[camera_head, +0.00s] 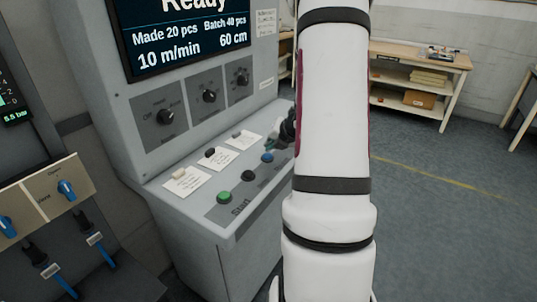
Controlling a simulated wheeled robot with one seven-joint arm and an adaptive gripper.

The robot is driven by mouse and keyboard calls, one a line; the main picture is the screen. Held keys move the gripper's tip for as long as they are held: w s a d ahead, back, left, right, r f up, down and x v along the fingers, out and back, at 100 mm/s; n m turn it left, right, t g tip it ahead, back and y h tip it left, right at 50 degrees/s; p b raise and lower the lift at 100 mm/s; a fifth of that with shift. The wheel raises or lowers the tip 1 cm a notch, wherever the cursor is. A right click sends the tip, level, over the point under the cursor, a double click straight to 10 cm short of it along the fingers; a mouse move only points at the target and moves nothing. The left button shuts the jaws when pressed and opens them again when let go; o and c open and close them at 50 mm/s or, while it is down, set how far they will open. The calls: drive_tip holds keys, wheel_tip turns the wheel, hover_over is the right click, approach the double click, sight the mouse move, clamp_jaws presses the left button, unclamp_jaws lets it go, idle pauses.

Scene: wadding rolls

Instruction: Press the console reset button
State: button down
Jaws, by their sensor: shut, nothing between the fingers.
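The grey console (172,252) stands left of centre, with a sloped button panel. A green button (222,197) marked "Start", a black button (248,176) and a blue button (267,158) sit in a row along it. The label that would name the reset button is not readable from here. My gripper (272,145) shows only in part beside my white arm, just behind and above the blue button. It is shut and holds nothing visible. Whether it touches the panel or a button cannot be told. The arm hides the right end of the panel.
A screen (185,35) reading "Ready" and three rotary knobs (209,96) are above the button panel. Paper labels with small switches (188,181) lie behind the buttons. Blue-handled valves (66,190) are at left. A wooden shelf bench (420,62) stands far right; the floor before it is clear.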

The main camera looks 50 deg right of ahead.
sight(270, 155)
wheel_tip(270, 155, up, 5)
drive_tip(key=p, duration=0.4)
drive_tip(key=shift+p, duration=0.35)
idle(0.8)
